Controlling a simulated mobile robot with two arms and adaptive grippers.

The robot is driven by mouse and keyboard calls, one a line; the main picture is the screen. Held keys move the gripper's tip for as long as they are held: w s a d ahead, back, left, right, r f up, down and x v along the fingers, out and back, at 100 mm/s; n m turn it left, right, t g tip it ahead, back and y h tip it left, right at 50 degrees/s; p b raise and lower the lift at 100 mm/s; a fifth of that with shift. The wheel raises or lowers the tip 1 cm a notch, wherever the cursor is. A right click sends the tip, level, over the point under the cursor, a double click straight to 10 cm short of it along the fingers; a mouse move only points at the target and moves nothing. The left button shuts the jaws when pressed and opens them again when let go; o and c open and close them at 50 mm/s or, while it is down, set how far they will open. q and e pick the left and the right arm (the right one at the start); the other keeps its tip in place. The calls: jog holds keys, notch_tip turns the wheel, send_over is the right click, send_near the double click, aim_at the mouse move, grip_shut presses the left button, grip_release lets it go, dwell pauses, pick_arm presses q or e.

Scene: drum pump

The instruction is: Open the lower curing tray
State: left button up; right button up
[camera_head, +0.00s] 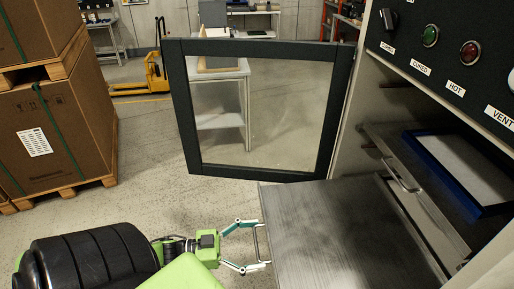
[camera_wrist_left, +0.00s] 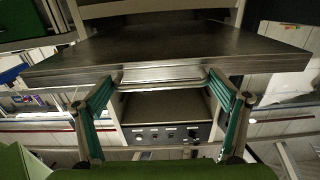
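The lower curing tray (camera_head: 345,235) is a flat grey metal sheet that stands well out of the cabinet in the head view. Its bar handle (camera_head: 257,243) is on the near-left edge. In the left wrist view the tray's front edge (camera_wrist_left: 165,55) spans the picture, with the handle (camera_wrist_left: 163,74) below it. My left gripper (camera_head: 262,243) is at this handle with its fingers spread wide, one near each end of the bar. The fingers (camera_wrist_left: 162,85) also show apart in the left wrist view; contact with the handle is unclear. My right gripper is not in view.
The glazed cabinet door (camera_head: 260,175) stands open beyond the tray. An upper tray (camera_head: 425,195) with a handle and a blue-framed panel (camera_head: 468,165) sits inside the cabinet. Stacked cartons (camera_head: 60,130) stand at left. A yellow pallet truck (camera_head: 150,80) is behind.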

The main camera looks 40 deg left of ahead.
pick_arm(q)
jog(key=shift+o, duration=0.2)
jog(key=v, duration=1.2)
jog(key=shift+d, duration=0.1)
